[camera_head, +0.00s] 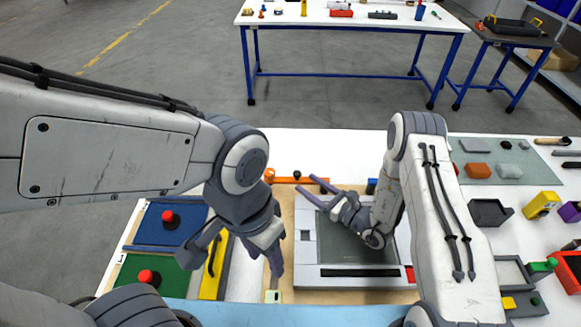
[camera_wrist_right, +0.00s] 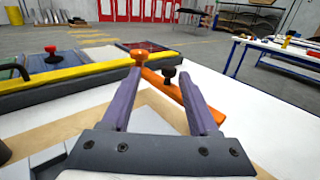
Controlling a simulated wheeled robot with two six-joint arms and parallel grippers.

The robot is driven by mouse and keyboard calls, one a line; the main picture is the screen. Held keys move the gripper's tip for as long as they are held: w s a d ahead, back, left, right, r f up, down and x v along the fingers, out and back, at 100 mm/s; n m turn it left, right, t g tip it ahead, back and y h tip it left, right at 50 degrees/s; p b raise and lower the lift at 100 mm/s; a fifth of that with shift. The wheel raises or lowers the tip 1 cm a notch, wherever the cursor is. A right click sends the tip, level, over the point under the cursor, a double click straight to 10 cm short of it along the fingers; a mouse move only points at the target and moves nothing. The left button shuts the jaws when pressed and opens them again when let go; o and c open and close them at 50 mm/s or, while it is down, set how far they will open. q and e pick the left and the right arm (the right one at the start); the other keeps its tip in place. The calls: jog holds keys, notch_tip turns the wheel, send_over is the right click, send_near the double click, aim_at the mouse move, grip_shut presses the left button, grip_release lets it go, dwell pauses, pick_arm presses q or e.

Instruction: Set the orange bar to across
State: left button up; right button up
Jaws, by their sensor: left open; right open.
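The orange bar (camera_head: 286,180) lies flat at the back edge of the tan board, running roughly left to right in the head view. It has an orange knob (camera_head: 269,174) at its left end and a small dark knob (camera_head: 297,174). In the right wrist view the bar (camera_wrist_right: 160,85) runs obliquely behind the fingers, with the dark knob (camera_wrist_right: 169,75) between the fingertips. My right gripper (camera_head: 306,185) is open at the bar's right part; contact is unclear. My left gripper (camera_head: 233,262) is open and empty, pointing down beside the yellow bar.
A grey panel with a dark screen (camera_head: 350,244) sits on the board. The yellow bar (camera_head: 212,272) and red buttons on blue (camera_head: 168,218) and green (camera_head: 149,278) panels are left. Grey bins and blocks stand right. White table (camera_head: 310,143) behind the bar is clear.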

aim_at(297, 177)
jog(key=shift+w+d+f+m+t+h, duration=0.3)
jog(key=shift+d+f+m+t, duration=0.1)
jog(key=shift+d+f, duration=0.1)
jog(key=shift+w+a, duration=0.1)
jog(key=shift+w, duration=0.1)
jog(key=p+x, duration=0.3)
jog(key=x, duration=0.6)
jog(key=shift+w+a+f, duration=0.1)
jog(key=shift+w+a, duration=0.1)
jog(key=shift+a, duration=0.05)
grip_shut()
dwell(0.5)
